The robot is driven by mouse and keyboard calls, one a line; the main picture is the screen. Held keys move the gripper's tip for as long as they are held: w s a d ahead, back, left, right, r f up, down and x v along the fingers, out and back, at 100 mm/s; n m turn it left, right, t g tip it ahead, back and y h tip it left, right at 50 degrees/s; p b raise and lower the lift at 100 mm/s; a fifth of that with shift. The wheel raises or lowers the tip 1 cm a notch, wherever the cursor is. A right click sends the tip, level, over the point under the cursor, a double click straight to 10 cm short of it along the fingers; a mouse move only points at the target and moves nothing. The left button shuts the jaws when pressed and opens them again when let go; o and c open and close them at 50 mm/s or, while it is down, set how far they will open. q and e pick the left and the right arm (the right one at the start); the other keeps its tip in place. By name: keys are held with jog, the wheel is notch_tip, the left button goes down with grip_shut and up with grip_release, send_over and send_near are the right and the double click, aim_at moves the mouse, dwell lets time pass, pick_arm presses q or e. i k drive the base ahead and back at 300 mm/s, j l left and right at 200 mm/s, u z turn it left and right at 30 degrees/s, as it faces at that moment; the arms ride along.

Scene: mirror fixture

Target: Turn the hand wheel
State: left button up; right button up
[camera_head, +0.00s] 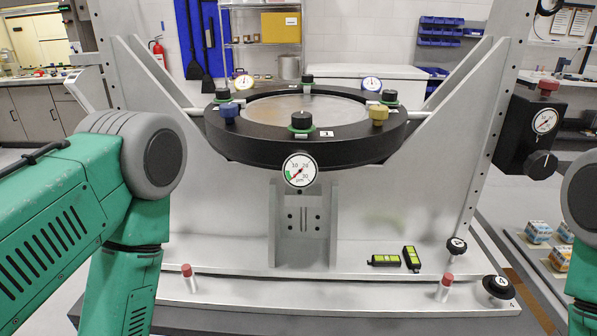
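Several round black knobs could be the hand wheel; I cannot tell which is meant. One round black knob (456,246) with a white label stands at the right of the fixture base. A similar knob (498,286) stands at the front right corner. Another black knob (540,164) sits on the black gauge box (530,132) at the right. The mirror fixture has a black ring (330,146) around a round plate, with blue, yellow and black knobs on its rim. My green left arm fills the lower left. Part of my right arm shows at the right edge. Both grippers are out of frame.
A white gauge (300,170) hangs on the ring's front. Two red-capped pins (188,278) (444,288) stand on the base. Two small black devices with green-yellow faces (384,260) (411,258) lie there. Tall grey side plates (482,130) flank the ring. The base's middle is clear.

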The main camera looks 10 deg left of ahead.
aim_at(539, 165)
jog(key=k+l+z, duration=0.15)
jog(key=z, duration=0.2)
jog(key=k+l+z, duration=0.15)
jog(key=z, duration=0.25)
jog(key=k+l, duration=0.05)
